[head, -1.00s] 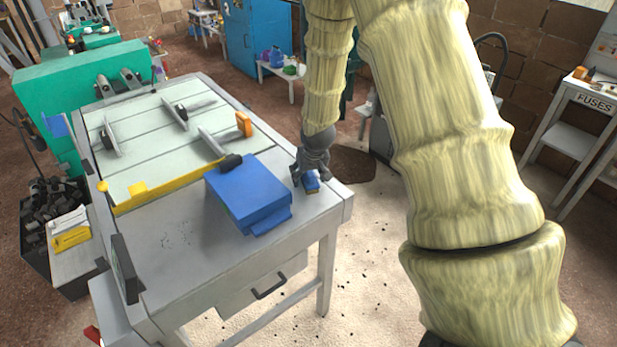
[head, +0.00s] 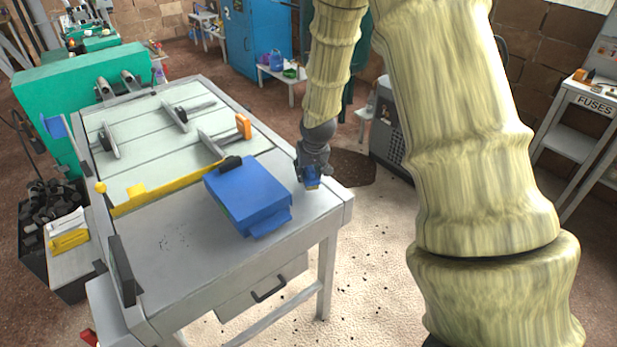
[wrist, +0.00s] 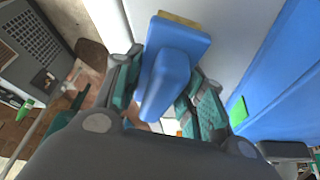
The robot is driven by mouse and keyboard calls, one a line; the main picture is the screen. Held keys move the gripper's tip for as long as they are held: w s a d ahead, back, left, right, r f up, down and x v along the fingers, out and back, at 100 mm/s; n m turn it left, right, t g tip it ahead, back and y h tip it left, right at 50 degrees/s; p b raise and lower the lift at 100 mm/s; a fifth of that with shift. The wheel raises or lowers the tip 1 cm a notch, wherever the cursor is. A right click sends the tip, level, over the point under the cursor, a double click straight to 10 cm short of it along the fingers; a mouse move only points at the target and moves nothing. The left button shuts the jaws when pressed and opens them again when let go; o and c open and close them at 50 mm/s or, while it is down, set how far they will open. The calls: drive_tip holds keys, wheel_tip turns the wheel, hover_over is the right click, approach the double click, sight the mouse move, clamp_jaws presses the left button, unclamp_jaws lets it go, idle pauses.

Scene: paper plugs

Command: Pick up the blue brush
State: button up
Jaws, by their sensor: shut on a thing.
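The blue brush (wrist: 168,75) shows large between the two fingers of my gripper (wrist: 160,112) in the wrist view. It has a blue body and handle, with a tan edge at its far end. My gripper is shut on it. In the head view, my gripper (head: 312,174) is over the right edge of the grey table, with the small blue brush (head: 312,184) at its fingertips. I cannot tell for certain whether the brush is clear of the table top. The fingers hide part of its sides.
A larger blue box (head: 245,192) stands on the table (head: 170,255) just left of my gripper. A yellow rail (head: 165,190) and clamps lie farther left. The floor right of the table is open. A FUSES shelf (head: 590,105) stands far right.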

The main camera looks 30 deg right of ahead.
drive_tip(key=shift+r, duration=0.45)
drive_tip(key=s+a+r+b, duration=0.1)
drive_tip(key=s+a+b, duration=0.2)
drive_tip(key=s, duration=1.2)
drive_tip(key=shift+s+r+b, duration=0.4)
drive_tip(key=shift+b, duration=0.55)
drive_tip(key=o, duration=0.3)
drive_tip(key=shift+c, duration=0.3)
